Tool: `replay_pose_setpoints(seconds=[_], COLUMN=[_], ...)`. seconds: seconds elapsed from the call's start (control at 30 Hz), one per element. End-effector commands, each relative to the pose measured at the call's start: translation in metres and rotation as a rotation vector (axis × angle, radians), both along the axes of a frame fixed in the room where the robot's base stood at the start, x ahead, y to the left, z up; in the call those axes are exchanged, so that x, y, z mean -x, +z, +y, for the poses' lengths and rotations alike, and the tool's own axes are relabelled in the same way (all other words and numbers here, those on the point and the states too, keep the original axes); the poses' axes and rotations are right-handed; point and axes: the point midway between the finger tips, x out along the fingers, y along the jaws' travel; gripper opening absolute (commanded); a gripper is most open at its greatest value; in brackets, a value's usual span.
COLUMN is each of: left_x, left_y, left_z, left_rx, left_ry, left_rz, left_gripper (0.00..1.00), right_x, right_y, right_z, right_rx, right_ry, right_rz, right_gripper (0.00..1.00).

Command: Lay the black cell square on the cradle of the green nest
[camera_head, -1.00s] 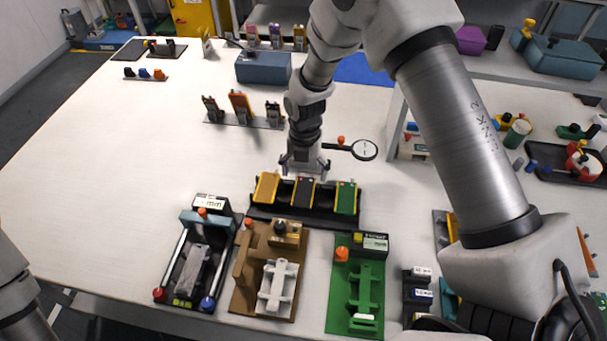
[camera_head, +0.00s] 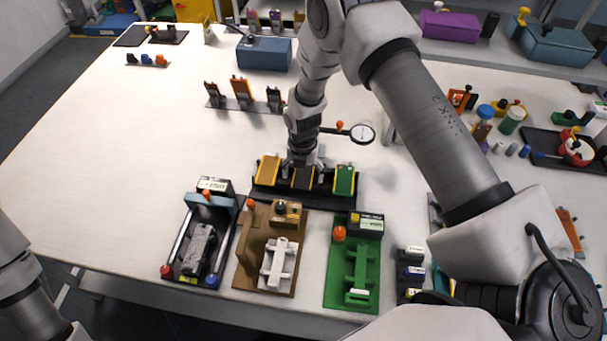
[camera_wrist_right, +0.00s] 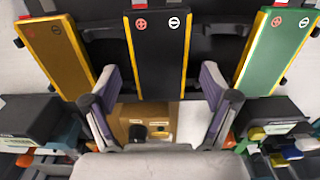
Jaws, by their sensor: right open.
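The black cell (camera_head: 303,179) lies in the middle of a dark rack, between a gold cell (camera_head: 268,169) and a green cell (camera_head: 344,181). In the right wrist view the black cell (camera_wrist_right: 160,45) shows plus and minus marks and yellow edges. My right gripper (camera_head: 303,165) is over the rack at the black cell. Its open fingers (camera_wrist_right: 160,85) stand either side of the black cell's near part, with gaps. The green nest (camera_head: 335,290) stands front right of the rack, its green cradle (camera_head: 360,268) empty. My left gripper is out of view.
A brown nest (camera_head: 247,270) with a pale cradle and a black nest (camera_head: 180,255) with rails stand left of the green nest. A round dial on an arm (camera_head: 362,133) stands behind the rack. The table's left side (camera_head: 100,170) is clear.

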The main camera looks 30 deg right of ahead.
Motion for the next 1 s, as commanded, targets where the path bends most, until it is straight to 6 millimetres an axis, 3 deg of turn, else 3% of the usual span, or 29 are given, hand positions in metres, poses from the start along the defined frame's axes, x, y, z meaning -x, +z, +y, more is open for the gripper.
replay_pose_setpoints(seconds=[0.37, 0.53, 1.0], left_x=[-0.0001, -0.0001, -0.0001], left_y=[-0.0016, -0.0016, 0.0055], left_z=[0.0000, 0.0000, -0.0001], left_rx=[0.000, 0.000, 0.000], left_ry=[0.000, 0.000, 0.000], left_rz=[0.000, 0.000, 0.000], left_gripper=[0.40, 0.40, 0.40], right_x=[-0.0001, -0.0001, -0.0002], right_y=[-0.0019, -0.0019, 0.0064], right_z=[-0.0001, -0.0001, 0.0000], right_rx=[0.000, 0.000, 0.000], right_ry=[0.000, 0.000, 0.000], right_rz=[0.000, 0.000, 0.000], right_gripper=[0.85, 0.25, 0.25])
